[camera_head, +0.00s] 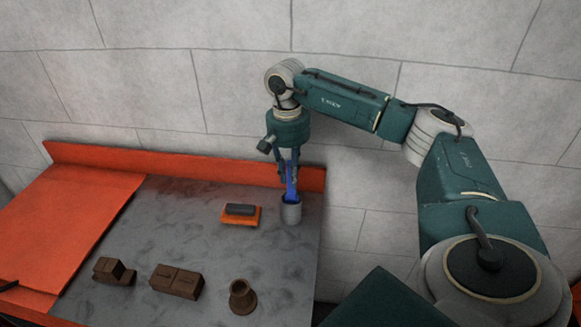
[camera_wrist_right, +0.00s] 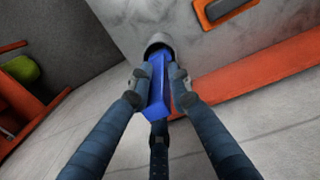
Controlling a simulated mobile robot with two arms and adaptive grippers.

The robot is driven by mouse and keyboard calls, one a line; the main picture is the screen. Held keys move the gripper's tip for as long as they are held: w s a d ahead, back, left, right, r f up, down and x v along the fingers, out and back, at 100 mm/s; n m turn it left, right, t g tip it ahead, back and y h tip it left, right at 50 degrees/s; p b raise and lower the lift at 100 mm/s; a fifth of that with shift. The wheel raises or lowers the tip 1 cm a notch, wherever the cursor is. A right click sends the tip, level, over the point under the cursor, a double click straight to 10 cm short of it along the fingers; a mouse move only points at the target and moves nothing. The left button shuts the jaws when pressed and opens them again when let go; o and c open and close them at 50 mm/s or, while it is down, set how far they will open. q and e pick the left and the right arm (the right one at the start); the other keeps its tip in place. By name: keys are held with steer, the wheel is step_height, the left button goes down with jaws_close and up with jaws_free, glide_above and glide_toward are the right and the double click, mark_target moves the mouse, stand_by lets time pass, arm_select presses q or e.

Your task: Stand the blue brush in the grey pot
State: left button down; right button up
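The blue brush (camera_head: 291,190) is upright at the mouth of the grey pot (camera_head: 291,212), near the right edge of the grey worktop. My right gripper (camera_head: 289,172) points down above the pot and is shut on the brush. In the right wrist view, the fingers (camera_wrist_right: 160,78) close around the blue brush (camera_wrist_right: 158,100) from both sides. The grey pot (camera_wrist_right: 158,42) lies just beyond the fingertips there. The brush's lower end is hidden at or inside the pot. My left gripper is in neither view.
An orange tray (camera_head: 252,219) with a dark grey block (camera_head: 240,209) lies left of the pot. Brown blocks (camera_head: 177,281) and a brown flanged piece (camera_head: 242,296) stand at the front. An orange ledge (camera_head: 170,164) runs behind. The worktop between is clear.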

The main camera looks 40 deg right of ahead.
steer(key=o, duration=0.4)
steer(key=shift+c, duration=0.2)
steer(key=shift+r, duration=0.1)
step_height(320, 180, up, 12)
steer(key=shift+w+a+f, duration=0.1)
steer(key=shift+w+a, duration=0.05)
stand_by(0.8)
